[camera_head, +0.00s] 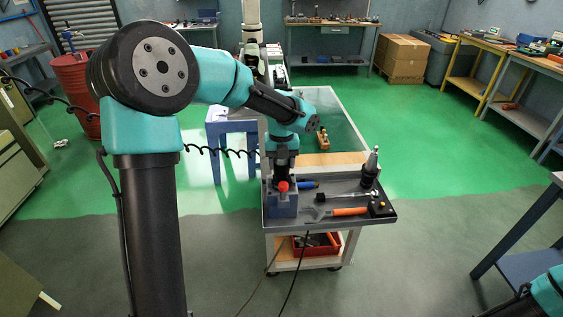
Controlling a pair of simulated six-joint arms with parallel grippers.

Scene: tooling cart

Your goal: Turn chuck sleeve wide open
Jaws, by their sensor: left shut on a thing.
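My left gripper (283,176) points straight down over the left side of the cart top. It is shut on a small red piece (283,187), which looks like the chuck sleeve. This piece sits above a blue block (283,207) at the cart's left front. The fingers and wrist hide most of the chuck, so how far its sleeve is turned cannot be seen. My right gripper is out of view; only a bit of my right arm shows in the lower right corner.
On the dark cart top (326,185) lie an orange-handled tool (348,211), a blue-handled tool (308,184) and a silver wrench-like tool (347,196). A dark upright tool holder (370,175) stands at the right. A small black box (382,208) sits at the right front corner.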

